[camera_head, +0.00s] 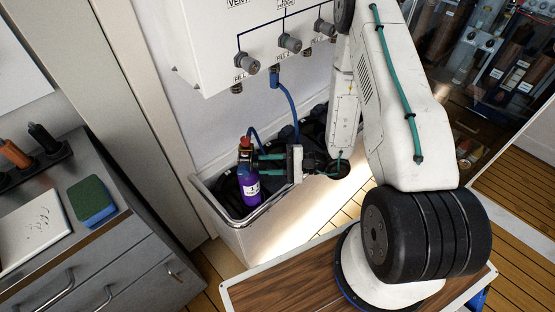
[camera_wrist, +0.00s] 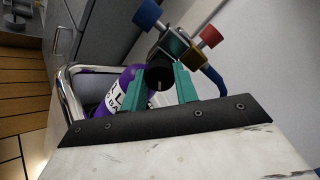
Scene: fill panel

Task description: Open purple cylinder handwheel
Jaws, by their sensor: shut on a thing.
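The purple cylinder (camera_head: 250,191) with a white label stands in the white bin, and it shows tilted in the wrist view (camera_wrist: 98,117). A valve with a brass-coloured block sits on its top. The black handwheel (camera_wrist: 159,74) is on the valve's near side in the wrist view. My gripper (camera_head: 264,164) reaches in from the right with its green fingers level with the valve. In the wrist view my gripper (camera_wrist: 160,82) is shut on the black handwheel, one finger on each side. In the head view I cannot make out the handwheel clearly.
The white bin (camera_head: 206,208) has a metal rim and holds several dark cylinders. A blue hose (camera_head: 290,103) runs from the white fill panel (camera_head: 219,49). A red knob (camera_wrist: 210,36) and a blue knob (camera_wrist: 148,13) are near the valve. A grey cabinet (camera_head: 129,247) stands left.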

